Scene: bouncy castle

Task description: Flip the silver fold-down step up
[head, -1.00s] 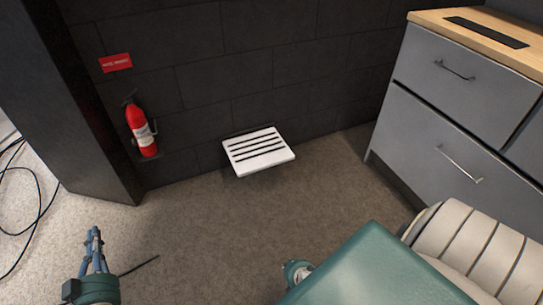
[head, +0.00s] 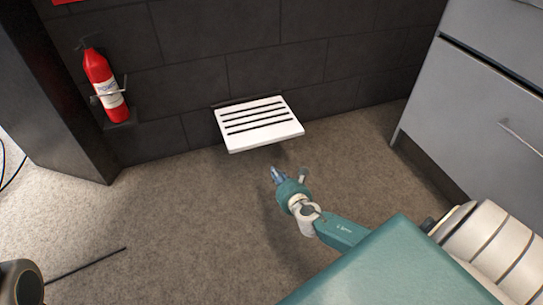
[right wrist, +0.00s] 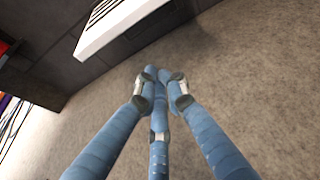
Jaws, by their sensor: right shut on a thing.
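The silver fold-down step (head: 262,143) is a pale slatted panel with dark stripes, folded down and standing out level from the dark block wall. Its front edge also shows at the top of the right wrist view (right wrist: 118,30). My right gripper (head: 276,174) is low over the floor, in front of and just below the step's front edge, apart from it. In the right wrist view its blue fingers (right wrist: 157,78) are drawn together at the tips, with no object visible between them. My left gripper's fingers are out of the head view.
A red fire extinguisher (head: 104,84) hangs on the wall left of the step. Grey drawers (head: 480,85) stand at the right. The carpet (head: 180,210) in front of the step is mostly clear.

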